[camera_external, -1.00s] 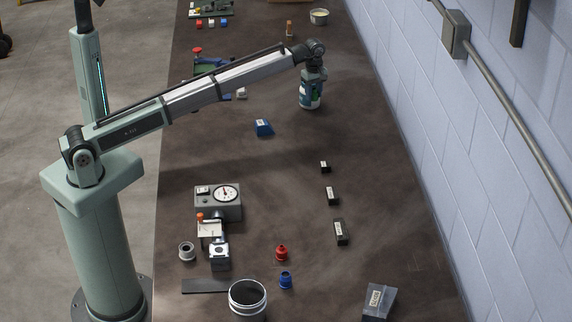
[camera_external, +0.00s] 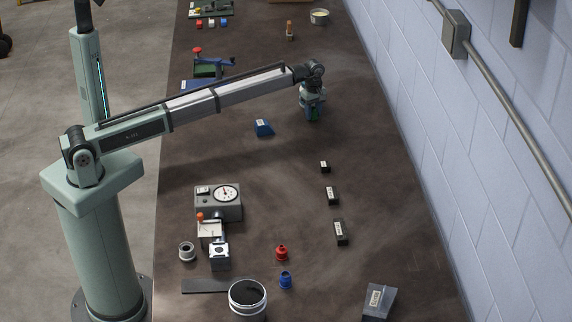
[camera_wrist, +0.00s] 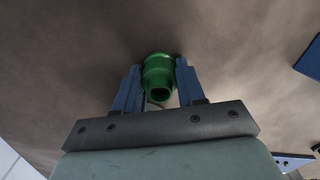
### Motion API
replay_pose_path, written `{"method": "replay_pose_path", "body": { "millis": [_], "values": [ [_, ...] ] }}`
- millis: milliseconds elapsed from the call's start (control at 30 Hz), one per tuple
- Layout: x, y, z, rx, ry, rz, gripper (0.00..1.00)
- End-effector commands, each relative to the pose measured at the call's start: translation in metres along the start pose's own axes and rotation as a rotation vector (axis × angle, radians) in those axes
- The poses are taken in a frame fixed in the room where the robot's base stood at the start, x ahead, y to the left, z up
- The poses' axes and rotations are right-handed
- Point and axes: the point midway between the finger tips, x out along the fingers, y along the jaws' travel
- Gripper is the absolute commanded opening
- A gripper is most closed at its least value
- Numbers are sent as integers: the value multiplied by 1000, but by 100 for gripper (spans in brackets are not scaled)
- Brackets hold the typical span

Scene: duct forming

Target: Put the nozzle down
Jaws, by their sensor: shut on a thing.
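The nozzle is a small green stepped cylinder with a dark opening, seen in the wrist view (camera_wrist: 158,78). My gripper (camera_wrist: 158,82) is shut on it, with a blue finger on either side. In the external view my gripper (camera_external: 314,114) points down over the right part of the bench, and a bit of green shows between its fingers. The nozzle is mostly hidden there. I cannot tell whether it touches the bench top.
A blue block (camera_external: 264,128) lies left of my gripper. Small black labelled blocks (camera_external: 333,196) stand in a row nearer the camera. A gauge box (camera_external: 218,200), a red nozzle (camera_external: 281,253) and a blue nozzle (camera_external: 285,280) are further forward. Bench around my gripper is clear.

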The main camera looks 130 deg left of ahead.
Motion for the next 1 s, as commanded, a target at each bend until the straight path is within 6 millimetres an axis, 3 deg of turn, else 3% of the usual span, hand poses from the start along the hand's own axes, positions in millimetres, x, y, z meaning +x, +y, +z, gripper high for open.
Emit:
{"method": "replay_pose_path", "body": {
  "millis": [167, 200, 433, 767, 1000],
  "values": [
    [3, 0, 0, 0, 0, -1, 10],
    [3, 0, 0, 0, 0, 0, 41],
    [2, 0, 0, 0, 0, 0, 63],
    [-1, 0, 0, 0, 0, 0, 65],
    [-31, 1, 0, 0, 0, 1, 65]
  ]
}}
